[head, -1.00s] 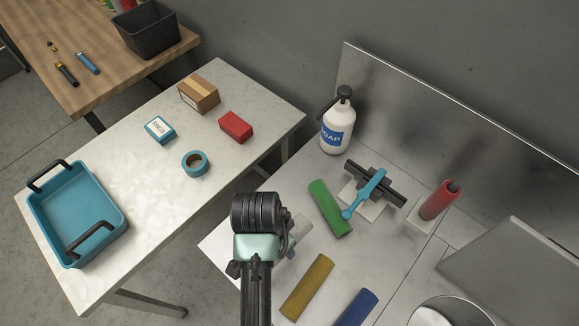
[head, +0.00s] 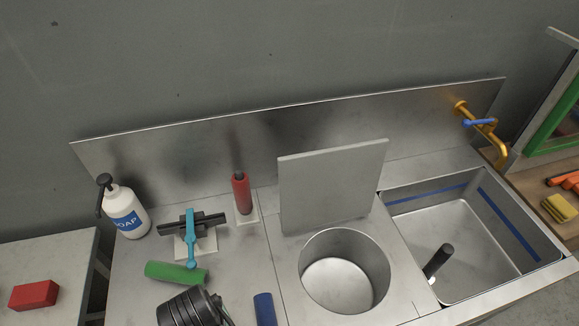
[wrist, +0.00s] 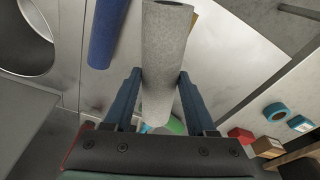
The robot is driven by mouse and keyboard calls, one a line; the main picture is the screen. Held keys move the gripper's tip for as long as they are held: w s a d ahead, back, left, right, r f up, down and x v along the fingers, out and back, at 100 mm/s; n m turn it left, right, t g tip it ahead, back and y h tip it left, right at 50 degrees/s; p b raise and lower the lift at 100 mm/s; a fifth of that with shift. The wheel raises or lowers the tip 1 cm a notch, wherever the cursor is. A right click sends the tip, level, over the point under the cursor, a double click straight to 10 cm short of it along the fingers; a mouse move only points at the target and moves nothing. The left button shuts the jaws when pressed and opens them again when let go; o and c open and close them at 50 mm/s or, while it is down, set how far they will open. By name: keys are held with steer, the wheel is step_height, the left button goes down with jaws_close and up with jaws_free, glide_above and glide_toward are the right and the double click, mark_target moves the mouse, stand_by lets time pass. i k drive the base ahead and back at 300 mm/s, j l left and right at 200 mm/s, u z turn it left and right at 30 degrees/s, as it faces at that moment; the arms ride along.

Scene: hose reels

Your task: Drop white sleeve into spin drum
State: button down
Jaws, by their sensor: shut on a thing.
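The white sleeve (wrist: 166,40), a pale grey-white tube, is between the two blue fingers of my gripper (wrist: 160,74) in the wrist view. The gripper is shut on it, and its far end sticks out beyond the fingertips. The spin drum (head: 345,270) is a round, open steel well in the counter in the head view, with its lid (head: 333,185) standing up behind it. The drum also shows at the upper left of the wrist view (wrist: 25,42), apart from the sleeve. In the head view only a dark part of my arm shows, left of the drum; the fingers are hidden.
A blue sleeve (head: 264,309) and a green sleeve (head: 176,272) lie left of the drum. A red sleeve (head: 242,195) stands on a post behind them. A sink (head: 470,230) is right of the drum.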

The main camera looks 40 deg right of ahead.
mark_target(341, 292)
steer(key=k+z, duration=0.15)
steer(key=z, duration=0.25)
steer(key=k+z, duration=0.15)
steer(key=z, duration=0.6)
steer(key=i+z, duration=0.1)
steer(key=i, duration=0.65)
